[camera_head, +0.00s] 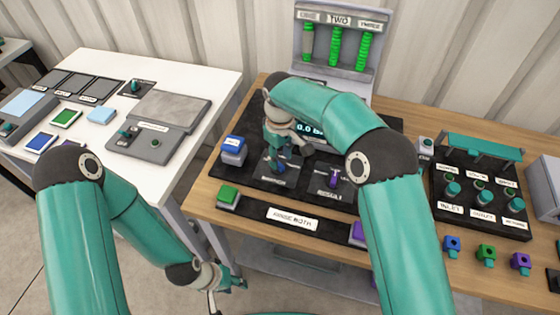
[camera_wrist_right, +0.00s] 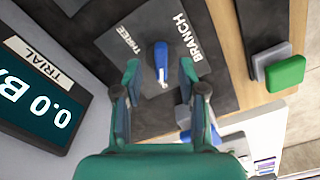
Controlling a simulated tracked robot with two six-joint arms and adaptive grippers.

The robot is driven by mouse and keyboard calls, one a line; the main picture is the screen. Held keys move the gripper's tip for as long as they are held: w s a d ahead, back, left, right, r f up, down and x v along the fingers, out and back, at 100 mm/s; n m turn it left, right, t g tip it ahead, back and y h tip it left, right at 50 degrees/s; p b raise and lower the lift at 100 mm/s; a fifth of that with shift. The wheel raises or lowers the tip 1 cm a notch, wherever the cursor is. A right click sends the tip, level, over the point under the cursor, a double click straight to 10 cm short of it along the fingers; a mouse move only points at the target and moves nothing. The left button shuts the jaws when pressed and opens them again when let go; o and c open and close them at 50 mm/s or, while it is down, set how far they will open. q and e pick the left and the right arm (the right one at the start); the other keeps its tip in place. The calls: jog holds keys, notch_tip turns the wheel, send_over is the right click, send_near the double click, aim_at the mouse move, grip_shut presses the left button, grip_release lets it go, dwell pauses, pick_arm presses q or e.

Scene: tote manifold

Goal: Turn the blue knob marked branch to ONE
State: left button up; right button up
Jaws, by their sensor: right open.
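The blue knob (camera_wrist_right: 161,60) sits on a grey plate lettered BRANCH and THREE in the right wrist view. Its light end points toward the bottom of that picture, toward my gripper. In the head view my right gripper (camera_head: 284,155) hangs over the branch plate and mostly hides the knob. My left gripper (camera_head: 222,288) is low at the front, away from the panel; its jaw state is unclear.
Behind is a rack with green columns (camera_head: 336,48). A white table (camera_head: 190,75) stands left.

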aim_at(280, 165)
notch_tip(280, 165, up, 9)
dwell(0.3)
jog(key=shift+f, duration=0.15)
dwell(0.3)
